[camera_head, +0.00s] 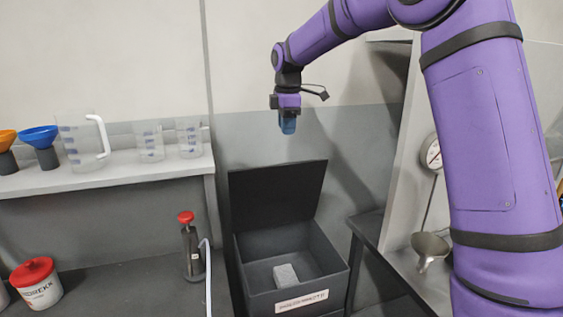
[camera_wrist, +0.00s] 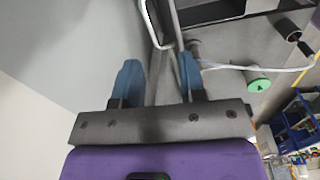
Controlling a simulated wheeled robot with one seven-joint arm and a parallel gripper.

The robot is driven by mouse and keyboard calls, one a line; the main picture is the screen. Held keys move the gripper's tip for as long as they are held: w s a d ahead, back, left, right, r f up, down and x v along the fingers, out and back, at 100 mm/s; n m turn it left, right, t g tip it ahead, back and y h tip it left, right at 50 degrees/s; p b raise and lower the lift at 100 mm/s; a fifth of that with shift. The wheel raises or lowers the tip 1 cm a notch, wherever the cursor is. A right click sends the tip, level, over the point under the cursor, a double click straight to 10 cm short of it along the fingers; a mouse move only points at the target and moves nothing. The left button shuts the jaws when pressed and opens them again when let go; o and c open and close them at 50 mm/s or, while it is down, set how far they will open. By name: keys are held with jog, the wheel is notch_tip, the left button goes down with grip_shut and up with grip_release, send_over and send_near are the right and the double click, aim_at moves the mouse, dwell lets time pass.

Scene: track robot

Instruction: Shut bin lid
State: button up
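The bin (camera_head: 296,262) is a dark grey box standing low between two benches in the head view. Its lid (camera_head: 277,192) stands upright, hinged at the back, so the bin is open. A light grey block (camera_head: 286,275) lies inside. My gripper (camera_head: 288,123) hangs above and behind the raised lid, near the wall, touching nothing that I can see. In the wrist view my gripper (camera_wrist: 158,80) shows two blue fingers spread apart with nothing between them.
A shelf (camera_head: 110,178) with clear jugs and funnels is at the left. Below it are a red-topped pump (camera_head: 192,250) and a red-lidded tub (camera_head: 37,285). A bench with a metal funnel (camera_head: 430,248) stands right of the bin. The air above the bin is clear.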

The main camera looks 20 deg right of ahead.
jog(key=shift+n, duration=0.5)
jog(key=w+f, duration=0.1)
jog(key=f, duration=0.3)
jog(key=w+f, duration=0.1)
jog(key=f, duration=0.3)
jog(key=w+f, duration=0.1)
jog(key=f, duration=0.3)
jog(key=shift+w+a+f, duration=0.15)
jog(key=shift+w+f, duration=0.15)
jog(key=shift+f, duration=0.1)
grip_shut()
